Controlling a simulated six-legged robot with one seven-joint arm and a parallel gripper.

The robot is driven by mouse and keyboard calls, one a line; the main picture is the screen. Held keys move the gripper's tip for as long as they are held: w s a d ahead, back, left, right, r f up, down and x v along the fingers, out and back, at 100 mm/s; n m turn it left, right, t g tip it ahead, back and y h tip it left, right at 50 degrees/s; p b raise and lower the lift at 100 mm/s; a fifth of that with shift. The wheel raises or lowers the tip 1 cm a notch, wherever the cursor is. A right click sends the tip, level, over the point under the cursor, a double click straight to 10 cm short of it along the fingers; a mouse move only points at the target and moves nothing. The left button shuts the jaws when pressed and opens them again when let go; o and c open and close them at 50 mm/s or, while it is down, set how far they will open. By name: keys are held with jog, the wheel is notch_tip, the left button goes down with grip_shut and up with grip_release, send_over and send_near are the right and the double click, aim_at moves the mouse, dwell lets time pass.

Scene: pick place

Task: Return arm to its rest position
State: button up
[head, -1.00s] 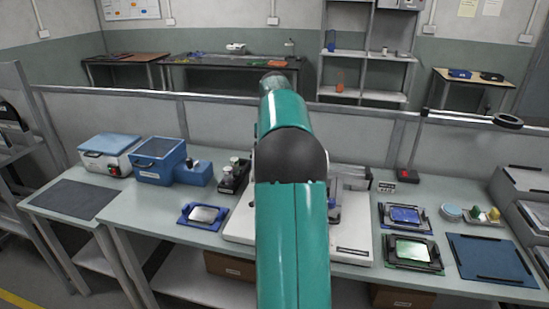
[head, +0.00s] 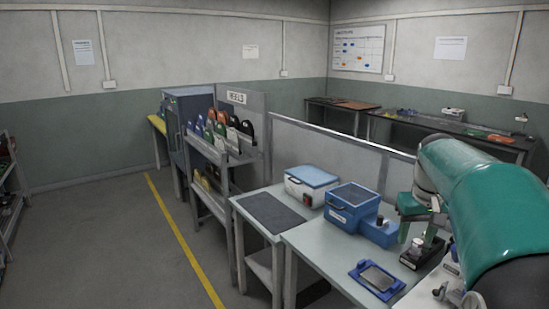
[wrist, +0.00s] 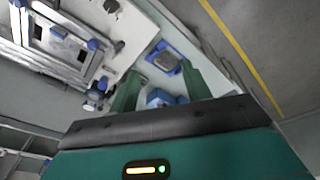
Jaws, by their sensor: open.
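My teal arm (head: 490,195) comes in from the right edge of the head view and covers the right part of the workbench. My gripper (wrist: 157,76) shows in the wrist view with its two green fingers apart and nothing held between them. In the head view, parts of the gripper show beside the arm above the bench, partly hidden. A blue-framed tray with a grey plate (head: 377,278) lies on the bench below and left of the arm; it also shows beyond the fingers in the wrist view (wrist: 166,60).
A blue box with a dark lid (head: 351,203) and a white box with a blue lid (head: 311,184) stand on the bench. A rack (head: 222,150) holds coloured items. A low partition (head: 330,146) runs behind the bench. The floor (head: 110,250) at left is clear.

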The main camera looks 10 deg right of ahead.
jog(key=s+a+n+t, duration=0.1)
jog(key=s+a, duration=0.2)
jog(key=a, duration=0.5)
jog(key=s+a+t, duration=0.1)
jog(key=s+a, duration=0.2)
jog(key=a, duration=0.5)
jog(key=s+a+f+t, duration=0.1)
jog(key=s+a+f, duration=0.2)
jog(key=s+a, duration=0.2)
jog(key=s+a+f+n+t+y, duration=0.1)
jog(key=s+a+f, duration=0.2)
jog(key=s+a, duration=0.2)
jog(key=shift+s+a+f+n, duration=0.2)
jog(key=shift+a+f+n, duration=0.1)
jog(key=shift+a, duration=0.4)
jog(key=shift+c, duration=1.3)
jog(key=shift+d, duration=0.1)
jog(key=shift+d, duration=0.1)
